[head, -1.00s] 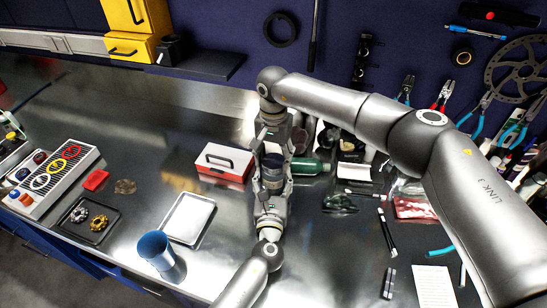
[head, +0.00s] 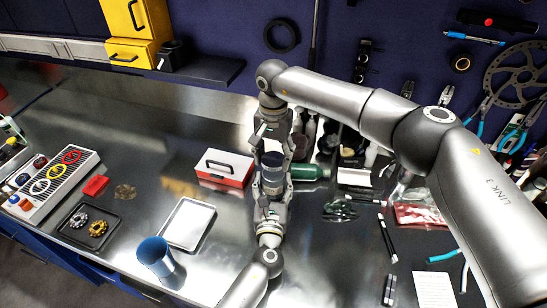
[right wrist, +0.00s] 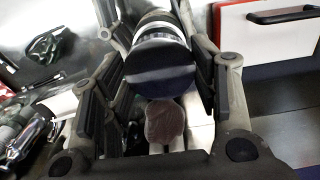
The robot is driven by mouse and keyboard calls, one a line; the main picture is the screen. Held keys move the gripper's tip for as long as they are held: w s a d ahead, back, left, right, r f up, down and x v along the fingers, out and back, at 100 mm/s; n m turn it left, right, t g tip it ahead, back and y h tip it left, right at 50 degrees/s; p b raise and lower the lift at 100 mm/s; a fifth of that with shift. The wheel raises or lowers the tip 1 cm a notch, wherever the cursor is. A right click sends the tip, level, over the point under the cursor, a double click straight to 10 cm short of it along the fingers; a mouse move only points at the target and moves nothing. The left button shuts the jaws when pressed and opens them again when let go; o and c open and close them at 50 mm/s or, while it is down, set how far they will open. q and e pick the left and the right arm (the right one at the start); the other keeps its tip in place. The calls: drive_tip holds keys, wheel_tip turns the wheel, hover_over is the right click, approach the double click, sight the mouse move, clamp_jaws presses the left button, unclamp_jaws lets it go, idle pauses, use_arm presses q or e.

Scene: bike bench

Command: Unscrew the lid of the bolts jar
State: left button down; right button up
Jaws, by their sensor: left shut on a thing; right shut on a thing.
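The bolts jar (head: 273,180) is a small dark cylinder with a paler band, in the middle of the head view above the steel bench. Its dark round lid (head: 272,159) is at the top. My right gripper (head: 271,152) comes from the far side and is shut on the lid. My left gripper (head: 272,188) comes from the near side and is shut on the jar body. In the right wrist view the dark disc of the lid (right wrist: 160,66) lies between my right fingers. Whether lid and jar still touch is hard to tell.
A red and white box (head: 224,168) stands just left of the grippers, and a green bottle (head: 310,171) lies just right. Pliers and tools crowd the right.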

sight(273, 159)
drive_tip(key=shift+r, duration=1.5)
use_arm(q)
drive_tip(key=shift+c, duration=1.7)
unclamp_jaws()
drive_tip(key=shift+s, duration=0.1)
drive_tip(key=s, duration=1.1)
drive_tip(key=shift+s+a, duration=0.35)
drive_tip(key=shift+s, duration=0.05)
drive_tip(key=shift+r, duration=0.15)
use_arm(e)
drive_tip(key=shift+r, duration=0.1)
